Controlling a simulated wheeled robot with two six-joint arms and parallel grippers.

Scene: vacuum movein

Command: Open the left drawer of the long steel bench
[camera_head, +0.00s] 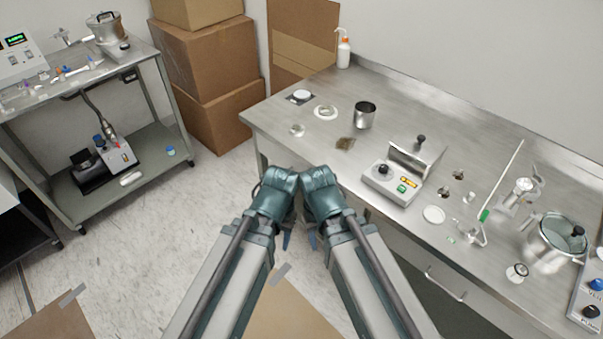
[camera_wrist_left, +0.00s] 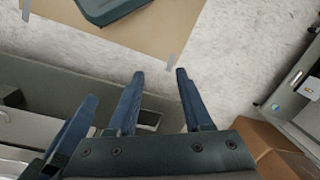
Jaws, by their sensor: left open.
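The long steel bench (camera_head: 390,110) runs from the upper middle to the lower right in the head view. Its left drawer front (camera_head: 274,152) is mostly hidden behind my arms, and I cannot make out its handle there. My left gripper (camera_head: 286,241) points down in front of the bench, apart from it. In the left wrist view its two blue fingers (camera_wrist_left: 158,75) are spread with nothing between them. My right gripper (camera_head: 312,240) hangs close beside it, also pointing down. Its jaws are too hidden to judge.
Another drawer handle (camera_head: 446,284) shows farther right on the bench front. A metal cup (camera_head: 364,115), a control box (camera_head: 395,182) and a pot (camera_head: 554,243) stand on the bench. Cardboard boxes (camera_head: 204,60) and a steel cart (camera_head: 140,150) stand left. Floor between cart and bench is clear.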

